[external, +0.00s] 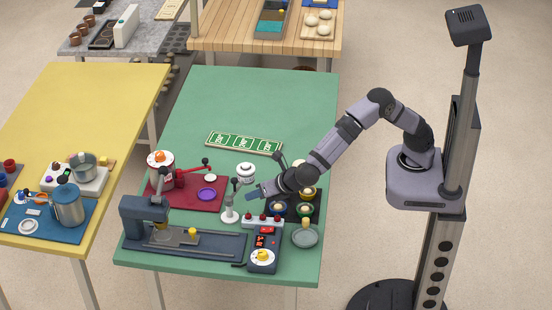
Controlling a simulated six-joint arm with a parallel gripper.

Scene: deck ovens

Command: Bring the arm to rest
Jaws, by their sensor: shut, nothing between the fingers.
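My arm reaches left from its column over the green table (262,95), bent at the elbow. My gripper (252,194) is shut and empty, low over the front half of the table. It points left, between a small white stand (230,212) and a dark tray holding small cups. Whether its tips touch anything below cannot be told. The wrist hides part of the dark tray and some of the cups.
Near my gripper stand a white jar (245,173), a red mat (190,194) with a lever device, a control box (263,250), a dark press machine (150,215) and a grey dish (305,236). A green sign panel (243,143) lies behind. The table's back half is clear.

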